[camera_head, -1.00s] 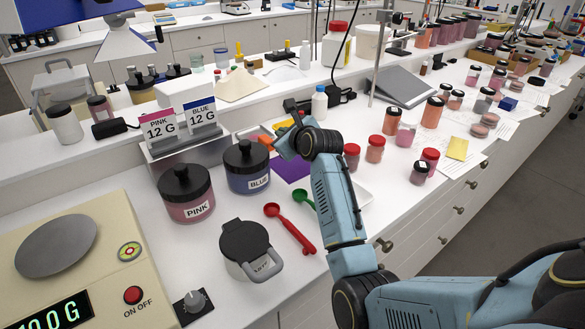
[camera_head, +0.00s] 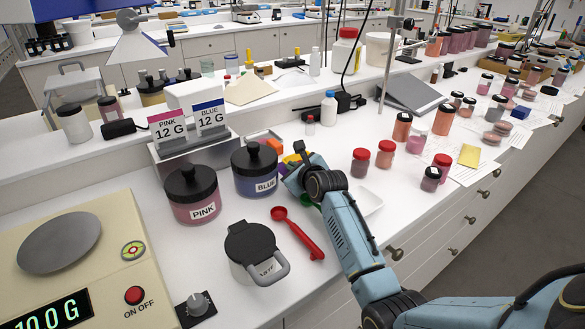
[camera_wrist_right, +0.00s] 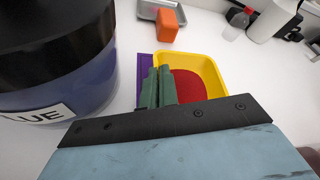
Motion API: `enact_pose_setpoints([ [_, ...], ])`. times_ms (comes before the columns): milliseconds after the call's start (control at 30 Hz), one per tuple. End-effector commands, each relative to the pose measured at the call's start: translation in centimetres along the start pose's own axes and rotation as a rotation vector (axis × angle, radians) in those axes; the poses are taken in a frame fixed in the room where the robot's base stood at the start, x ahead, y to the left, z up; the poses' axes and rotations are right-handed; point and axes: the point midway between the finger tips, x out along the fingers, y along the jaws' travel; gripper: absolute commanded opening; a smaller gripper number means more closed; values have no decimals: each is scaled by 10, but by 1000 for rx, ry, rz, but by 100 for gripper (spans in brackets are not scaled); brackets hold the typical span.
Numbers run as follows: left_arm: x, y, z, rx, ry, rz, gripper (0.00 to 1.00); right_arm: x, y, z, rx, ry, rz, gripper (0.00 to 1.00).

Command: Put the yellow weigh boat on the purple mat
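The yellow weigh boat (camera_wrist_right: 213,70) holds red powder and shows in the right wrist view just beyond my fingers. In the head view only a small yellow part (camera_head: 297,157) shows beside my right gripper (camera_head: 291,172). In the wrist view my right gripper (camera_wrist_right: 160,88) has its green fingers close together at the boat's left wall and looks shut on it. The purple mat (camera_wrist_right: 144,75) shows as a strip along the boat's left side; the boat covers or overhangs the rest. I cannot tell whether the boat touches the mat. My left gripper is not in view.
The blue jar (camera_head: 254,170) stands close left of my right gripper, with the pink jar (camera_head: 192,196) beside it. An orange block (camera_wrist_right: 166,24) lies in a grey tray beyond. A red scoop (camera_head: 298,234) and a white dish (camera_head: 367,201) lie nearby. Red-lidded jars (camera_head: 361,163) stand to the right.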

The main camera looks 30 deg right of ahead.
Motion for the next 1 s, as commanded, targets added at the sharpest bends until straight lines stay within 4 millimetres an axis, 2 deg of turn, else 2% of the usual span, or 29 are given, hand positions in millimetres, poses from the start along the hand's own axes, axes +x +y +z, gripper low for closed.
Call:
enact_pose_setpoints([
  [67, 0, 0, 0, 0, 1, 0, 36, 1, 1, -2, 2, 1, 0, 0],
  [100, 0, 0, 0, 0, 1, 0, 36, 1, 1, -2, 2, 0, 0, 7],
  [233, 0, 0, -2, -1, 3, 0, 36, 1, 1, -2, 1, 0, 0, 24],
  [567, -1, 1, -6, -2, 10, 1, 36, -2, 1, 0, 0, 0, 2, 24],
  [767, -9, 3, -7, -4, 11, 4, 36, -24, 0, 2, 2, -1, 2, 24],
  [1000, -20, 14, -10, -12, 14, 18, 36, -68, 0, 1, 3, 0, 1, 24],
])
